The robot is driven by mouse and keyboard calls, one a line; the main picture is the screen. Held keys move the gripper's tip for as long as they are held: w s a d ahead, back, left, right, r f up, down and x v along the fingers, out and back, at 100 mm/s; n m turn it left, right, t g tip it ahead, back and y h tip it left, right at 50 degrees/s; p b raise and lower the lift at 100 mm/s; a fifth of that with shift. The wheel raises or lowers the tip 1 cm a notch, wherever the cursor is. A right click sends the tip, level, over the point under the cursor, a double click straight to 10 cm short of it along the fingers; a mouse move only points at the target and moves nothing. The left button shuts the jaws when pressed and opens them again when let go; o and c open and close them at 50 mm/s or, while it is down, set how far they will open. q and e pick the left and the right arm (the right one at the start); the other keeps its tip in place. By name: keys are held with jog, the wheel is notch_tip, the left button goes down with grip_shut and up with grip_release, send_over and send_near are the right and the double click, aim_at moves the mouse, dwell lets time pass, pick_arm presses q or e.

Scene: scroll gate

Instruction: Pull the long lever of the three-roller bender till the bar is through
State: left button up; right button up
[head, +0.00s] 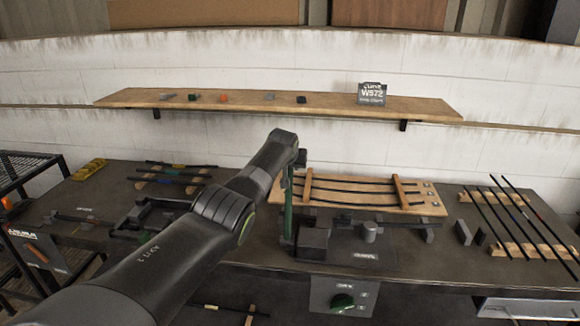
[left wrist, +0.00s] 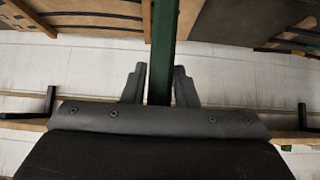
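The long green lever (head: 288,208) stands nearly upright at the left side of the dark bender (head: 313,242), in the middle of the bench. It also runs down the middle of the left wrist view (left wrist: 163,45). My left gripper (left wrist: 160,85) has one grey finger on each side of the lever, close against it, and looks shut on it. In the head view the left gripper (head: 297,158) is at the lever's top, mostly hidden by my own wrist. A grey roller (head: 370,232) shows on the bender. I cannot make out the bar in the rollers. My right gripper is not in view.
A wooden board (head: 425,203) with curved dark bars lies behind the bender. Straight rods (head: 500,222) rest on wooden strips at right. Another dark machine (head: 150,212) stands at left. A shelf (head: 330,106) with small items spans the wall.

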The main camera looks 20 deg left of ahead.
pick_arm(q)
jog(key=shift+o, duration=1.4)
jog(key=shift+w+f, duration=0.15)
jog(key=shift+p+v, duration=0.4)
jog(key=shift+v, duration=1.15)
jog(key=b+v, duration=0.4)
jog(key=v, duration=1)
jog(key=shift+r, duration=0.2)
